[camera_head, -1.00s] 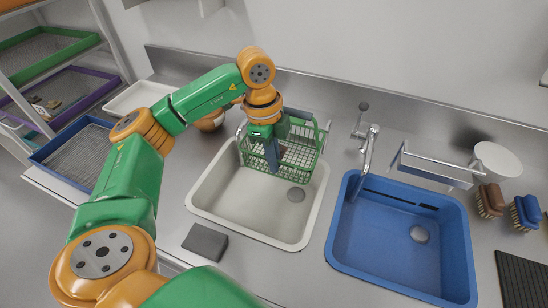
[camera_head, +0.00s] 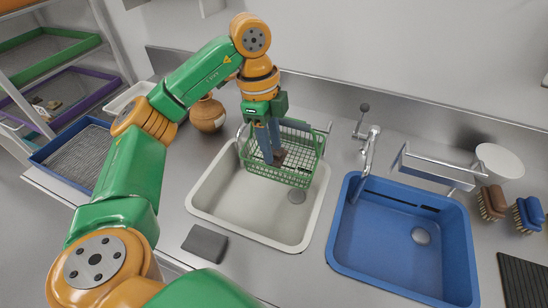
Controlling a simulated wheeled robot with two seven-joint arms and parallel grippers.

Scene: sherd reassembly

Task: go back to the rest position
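My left gripper (camera_head: 270,158) comes down from above over the green wire basket (camera_head: 298,176), its blue fingers pointing downward. The fingertips are at or just inside the basket's opening. A small dark brown piece (camera_head: 280,157), perhaps a sherd, shows right beside the fingertips. I cannot tell whether it touches them or lies in the basket behind them, nor how far apart the fingers are. My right gripper is not in view.
The basket stands at the back of the white sink (camera_head: 240,212). A blue sink (camera_head: 390,240) and a tap (camera_head: 369,145) are to the right. A brown round pot (camera_head: 207,115) stands behind the arm. A grey block (camera_head: 204,243) lies on the front counter.

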